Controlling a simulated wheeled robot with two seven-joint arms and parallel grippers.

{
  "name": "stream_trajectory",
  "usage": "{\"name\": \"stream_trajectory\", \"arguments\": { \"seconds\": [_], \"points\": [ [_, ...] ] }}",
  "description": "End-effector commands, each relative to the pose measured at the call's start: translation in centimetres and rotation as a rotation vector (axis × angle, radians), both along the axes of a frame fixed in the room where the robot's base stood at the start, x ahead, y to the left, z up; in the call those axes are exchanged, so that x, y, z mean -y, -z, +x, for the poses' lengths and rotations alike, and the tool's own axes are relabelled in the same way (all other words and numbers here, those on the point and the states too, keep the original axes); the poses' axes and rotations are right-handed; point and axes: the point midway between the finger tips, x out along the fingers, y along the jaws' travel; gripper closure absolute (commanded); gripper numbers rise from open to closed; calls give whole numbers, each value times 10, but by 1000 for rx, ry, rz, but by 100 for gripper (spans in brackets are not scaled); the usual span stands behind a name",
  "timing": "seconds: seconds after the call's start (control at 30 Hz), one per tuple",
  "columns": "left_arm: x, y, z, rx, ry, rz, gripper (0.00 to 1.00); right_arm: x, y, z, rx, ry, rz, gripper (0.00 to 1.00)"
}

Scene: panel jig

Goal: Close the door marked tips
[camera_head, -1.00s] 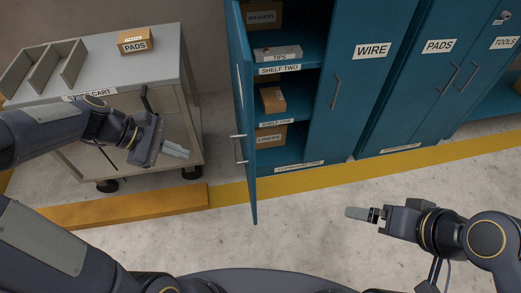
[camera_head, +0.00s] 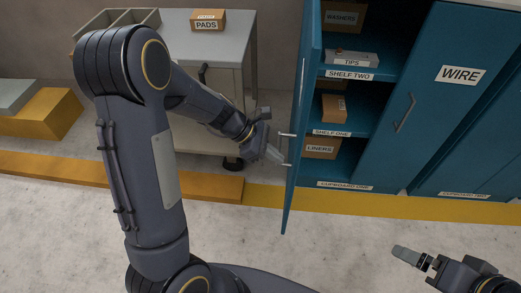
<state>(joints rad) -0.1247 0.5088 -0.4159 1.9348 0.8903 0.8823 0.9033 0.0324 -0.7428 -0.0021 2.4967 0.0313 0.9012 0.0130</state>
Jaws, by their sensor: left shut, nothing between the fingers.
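The open blue door (camera_head: 304,120) of the cupboard stands swung out toward me, nearly edge-on, so any marking on its front cannot be read. Its handle (camera_head: 287,134) sticks out on its left side. My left gripper (camera_head: 275,155) is shut and empty, just left of the door at handle height; whether it touches the handle or door I cannot tell. A box marked TIPS (camera_head: 351,59) lies on shelf two inside the cupboard. My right gripper (camera_head: 407,256) is shut over the floor at the lower right, apart from the cupboard.
A closed door marked WIRE (camera_head: 432,110) is right of the open shelves. Boxes marked WASHERS (camera_head: 343,18) and LINERS (camera_head: 321,148) sit inside. A grey cart (camera_head: 228,45) with a PADS box (camera_head: 207,21) stands behind my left arm. An orange beam (camera_head: 215,186) lies on the floor.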

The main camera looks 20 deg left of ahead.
Motion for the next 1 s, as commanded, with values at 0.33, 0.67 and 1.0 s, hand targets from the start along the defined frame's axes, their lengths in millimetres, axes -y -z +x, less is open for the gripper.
{"name": "stream_trajectory", "arguments": {
  "seconds": [0.33, 0.67, 1.0],
  "points": [
    [21, -1, 5, 0, -1, 1, 100, 0, 3, 0, 0, 0, 0, 0],
    [22, -1, 5, -1, -5, 0, 100, 0, 3, 0, 0, 0, 0, 0],
    [57, -1, 11, 0, -112, -2, 100, 0, 5, 0, 0, 0, 0, 0]
  ]
}}
